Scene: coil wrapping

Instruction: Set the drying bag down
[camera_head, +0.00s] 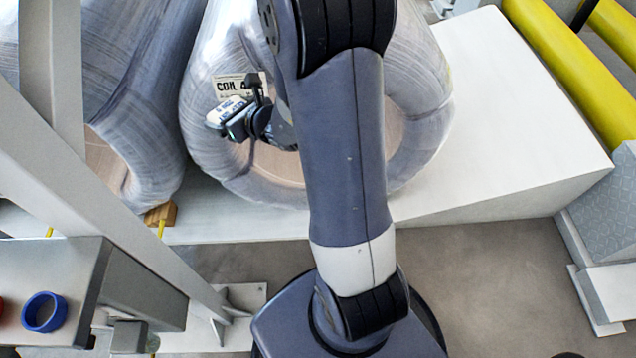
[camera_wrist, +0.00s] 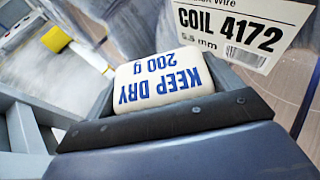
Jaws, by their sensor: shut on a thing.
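The drying bag (camera_head: 224,110) is a small white bag with blue print reading "KEEP DRY 200 g". In the wrist view the bag (camera_wrist: 155,80) is held close in front of the camera, its print upside down. My gripper (camera_head: 240,121) is shut on it. The bag is in front of a film-wrapped coil (camera_head: 425,120), below and left of its white label (camera_head: 228,86). The label (camera_wrist: 240,30) reads "COIL 4172" in the wrist view. I cannot tell whether the bag touches the coil. My arm hides much of the coil's middle.
Another wrapped coil (camera_head: 130,70) stands to the left. Both rest on a pale platform (camera_head: 520,130), bare on the right. A wooden block (camera_head: 160,214) lies between them. Yellow rollers (camera_head: 570,55) are at the right.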

